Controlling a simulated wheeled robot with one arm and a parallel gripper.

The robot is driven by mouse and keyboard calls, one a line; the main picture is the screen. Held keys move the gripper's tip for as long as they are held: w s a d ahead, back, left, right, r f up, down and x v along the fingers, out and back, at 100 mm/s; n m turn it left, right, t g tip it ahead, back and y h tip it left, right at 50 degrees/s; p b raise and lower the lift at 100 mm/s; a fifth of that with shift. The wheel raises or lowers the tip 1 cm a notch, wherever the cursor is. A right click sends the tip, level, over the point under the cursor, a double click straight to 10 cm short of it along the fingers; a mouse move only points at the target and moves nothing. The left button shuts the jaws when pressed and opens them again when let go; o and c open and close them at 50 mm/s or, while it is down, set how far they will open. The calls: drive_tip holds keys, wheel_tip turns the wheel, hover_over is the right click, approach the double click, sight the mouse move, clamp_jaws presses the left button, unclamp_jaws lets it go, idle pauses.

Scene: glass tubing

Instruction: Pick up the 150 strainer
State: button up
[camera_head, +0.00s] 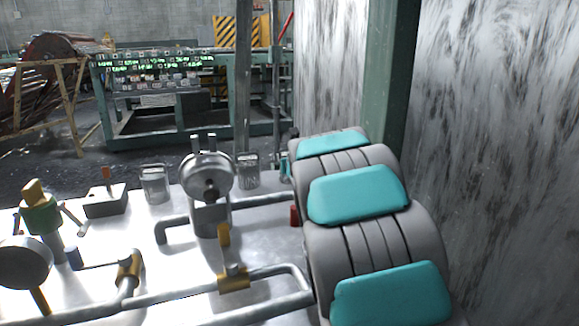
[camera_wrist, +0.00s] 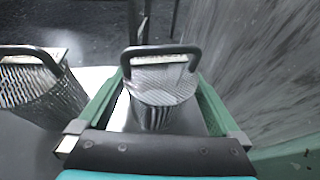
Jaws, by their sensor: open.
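In the wrist view, a metal mesh strainer (camera_wrist: 165,88) with a dark loop handle stands upright between the green fingers of my gripper (camera_wrist: 157,82). The fingers are spread on either side of it, and I cannot tell whether they touch it. A second mesh strainer (camera_wrist: 42,92) with a similar handle is outside the left finger. In the head view, one strainer (camera_head: 248,170) stands left of my arm and another (camera_head: 155,183) farther left. My arm hides most of the gripper there. I cannot read which strainer is the 150 one.
The white table (camera_head: 190,270) carries a round metal valve (camera_head: 208,178), grey pipes (camera_head: 170,295) with yellow clamps, and a switch box (camera_head: 105,200). A streaked wall (camera_head: 490,130) and green post (camera_head: 390,80) are close on the right. A green workbench (camera_head: 150,110) stands behind.

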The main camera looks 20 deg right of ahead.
drive_tip(key=shift+x, duration=1.3)
drive_tip(key=shift+c, duration=0.4)
drive_tip(key=shift+r, duration=0.1)
drive_tip(key=c, duration=1.2)
